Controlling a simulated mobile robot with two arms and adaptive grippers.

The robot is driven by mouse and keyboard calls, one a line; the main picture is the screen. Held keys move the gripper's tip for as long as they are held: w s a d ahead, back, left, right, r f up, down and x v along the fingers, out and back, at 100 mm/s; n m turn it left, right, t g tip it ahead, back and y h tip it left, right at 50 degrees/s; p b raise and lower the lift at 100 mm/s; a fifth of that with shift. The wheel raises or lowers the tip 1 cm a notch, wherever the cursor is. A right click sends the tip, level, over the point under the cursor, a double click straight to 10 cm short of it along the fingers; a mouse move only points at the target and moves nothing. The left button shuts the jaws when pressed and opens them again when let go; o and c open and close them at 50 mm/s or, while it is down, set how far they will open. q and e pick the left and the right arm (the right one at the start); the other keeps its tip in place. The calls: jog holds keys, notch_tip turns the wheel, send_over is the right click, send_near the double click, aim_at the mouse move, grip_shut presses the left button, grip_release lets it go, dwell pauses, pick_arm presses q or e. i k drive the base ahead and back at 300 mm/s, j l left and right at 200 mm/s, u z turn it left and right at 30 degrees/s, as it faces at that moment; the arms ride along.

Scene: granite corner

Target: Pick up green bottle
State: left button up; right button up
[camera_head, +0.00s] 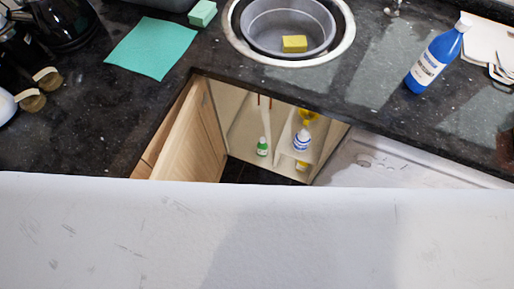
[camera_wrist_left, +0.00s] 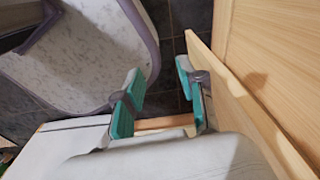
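The green bottle (camera_head: 262,147) is small, with a white cap. It stands upright inside the open cabinet under the counter, at the left of the shelf divider. My left gripper (camera_wrist_left: 158,98) shows only in its wrist view. Its teal finger pads are apart, with dark floor tiles and a strip of wood visible between them. The right-hand finger is close to the edge of a wooden panel (camera_wrist_left: 240,95); I cannot tell whether they touch. The bottle does not show in the wrist view. My right gripper is in neither view.
A wooden cabinet door (camera_head: 190,135) stands open at the left of the cabinet. A white-and-blue bottle (camera_head: 302,139) and yellow items are right of the divider. The dark counter (camera_head: 100,125) overhangs the opening. It carries a blue bottle (camera_head: 437,58), a teal cloth (camera_head: 152,47) and a sink (camera_head: 345,45).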

aim_at(262, 146)
jog(key=k+l+u, duration=0.1)
jog(key=k, duration=0.55)
jog(key=u, duration=1.5)
